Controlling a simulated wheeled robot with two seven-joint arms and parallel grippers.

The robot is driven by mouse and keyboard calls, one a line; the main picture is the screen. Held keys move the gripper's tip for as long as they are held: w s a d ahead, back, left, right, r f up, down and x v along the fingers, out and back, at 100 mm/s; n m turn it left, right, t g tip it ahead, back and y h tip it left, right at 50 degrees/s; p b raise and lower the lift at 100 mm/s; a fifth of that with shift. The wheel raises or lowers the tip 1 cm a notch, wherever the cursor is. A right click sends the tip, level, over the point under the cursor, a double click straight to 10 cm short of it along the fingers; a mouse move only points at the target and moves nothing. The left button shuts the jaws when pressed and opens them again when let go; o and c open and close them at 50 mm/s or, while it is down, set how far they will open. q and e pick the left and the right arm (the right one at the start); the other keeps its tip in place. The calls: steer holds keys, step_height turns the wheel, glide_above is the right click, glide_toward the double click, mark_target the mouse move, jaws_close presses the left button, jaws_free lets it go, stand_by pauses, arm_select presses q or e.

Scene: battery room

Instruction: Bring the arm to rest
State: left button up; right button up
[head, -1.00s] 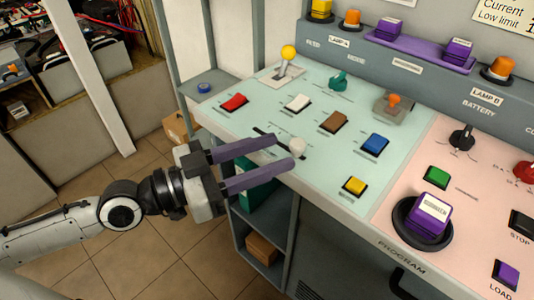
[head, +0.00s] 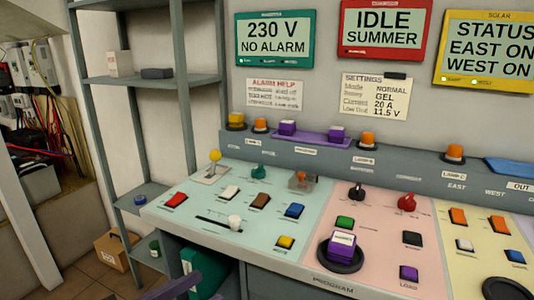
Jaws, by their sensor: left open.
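My left gripper (head: 203,277) shows only in part at the bottom edge of the head view. Its purple fingers are in front of the lower left of the control desk, beside the green binder or box (head: 205,265) on the shelf under it. It is open, with nothing seen between the fingers. The rest of my left arm is out of the picture. The desk's mint panel (head: 262,222) has a white slider knob (head: 235,222), apart from the fingers. My right gripper is not in view.
The pink panel (head: 385,262) carries a purple block on a round black base (head: 341,251). A grey shelf rack (head: 183,80) stands at the left, with a cardboard box (head: 118,250) on the floor. Wall screens (head: 275,40) hang above the desk. Some floor at lower left is clear.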

arm_select(q)
step_height(320, 180, down, 18)
steer(key=s+a+n+y+p, duration=0.1)
steer(key=s+n+y, duration=0.1)
steer(key=n+y, duration=0.25)
steer(key=s+a+f+n+g+y, duration=0.2)
steer(key=s+f+y, duration=0.4)
steer(key=s+f, duration=0.4)
step_height(320, 180, down, 5)
steer(key=shift+s+a+r+n+g+p, duration=0.2)
steer(key=shift+s+a+n+g+p, duration=0.3)
steer(key=shift+g, duration=0.3)
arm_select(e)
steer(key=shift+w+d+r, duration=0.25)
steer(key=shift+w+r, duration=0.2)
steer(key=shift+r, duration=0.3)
arm_select(q)
steer(key=shift+w, duration=0.15)
